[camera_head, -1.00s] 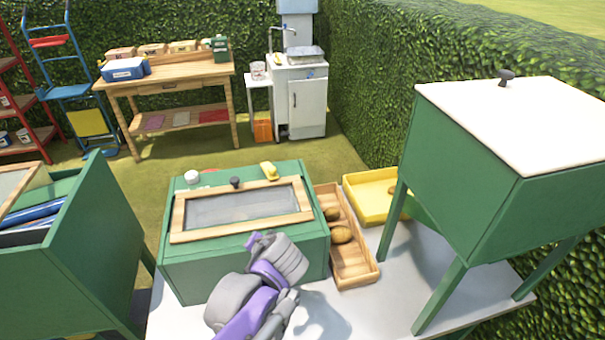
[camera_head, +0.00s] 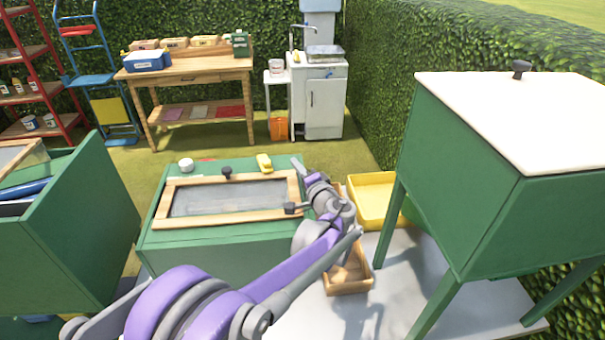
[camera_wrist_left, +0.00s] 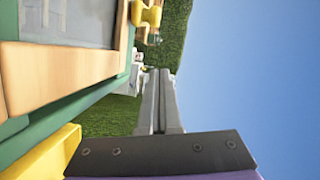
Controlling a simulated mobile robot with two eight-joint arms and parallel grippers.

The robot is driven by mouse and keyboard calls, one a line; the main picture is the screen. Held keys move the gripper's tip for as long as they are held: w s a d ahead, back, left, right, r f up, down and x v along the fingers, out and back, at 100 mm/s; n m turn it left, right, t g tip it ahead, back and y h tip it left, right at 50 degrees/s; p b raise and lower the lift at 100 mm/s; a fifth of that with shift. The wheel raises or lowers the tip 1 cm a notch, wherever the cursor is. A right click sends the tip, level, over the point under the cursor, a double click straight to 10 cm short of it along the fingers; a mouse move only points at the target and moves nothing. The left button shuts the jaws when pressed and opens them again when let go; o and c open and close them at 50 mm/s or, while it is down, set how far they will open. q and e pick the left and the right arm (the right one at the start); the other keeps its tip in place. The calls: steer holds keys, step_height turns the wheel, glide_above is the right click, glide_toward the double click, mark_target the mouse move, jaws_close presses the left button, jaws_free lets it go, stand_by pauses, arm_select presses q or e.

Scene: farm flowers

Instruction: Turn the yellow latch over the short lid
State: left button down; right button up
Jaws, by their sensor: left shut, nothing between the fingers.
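The yellow latch (camera_head: 264,163) sits on the far edge of the green box, behind the short lid (camera_head: 235,197), which has a wooden frame and a glass pane. The lid lies flat and closed. My left gripper (camera_head: 297,164) is shut and empty, at the box's far right corner, right of the latch and apart from it. In the left wrist view, turned sideways, the shut fingers (camera_wrist_left: 160,75) point away beside the lid's wooden frame (camera_wrist_left: 60,75). A yellow piece, apparently the latch (camera_wrist_left: 147,14), shows at the top. My right gripper is not in view.
A white round knob (camera_head: 186,165) sits on the box's back left. A yellow tray (camera_head: 373,198) and a wooden tray (camera_head: 350,278) stand right of the box, partly behind my arm. A tall green box with a white lid (camera_head: 515,115) stands further right.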

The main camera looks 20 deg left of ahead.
mark_target(265, 162)
arm_select(q)
steer(key=x, duration=0.4)
steer(key=shift+s+a+f, duration=0.2)
steer(key=shift+s+a, duration=0.2)
steer(key=shift+a, duration=0.1)
steer(key=shift+s+a+f, duration=0.15)
steer(key=shift+s+a, duration=0.2)
steer(key=shift+a, duration=0.15)
steer(key=shift+s+a+f, duration=0.1)
steer(key=shift+s+a, duration=0.3)
steer(key=shift+a, duration=0.05)
steer(key=shift+s+a, duration=0.1)
steer(key=shift+s+a, duration=0.6)
steer(key=shift+s, duration=0.3)
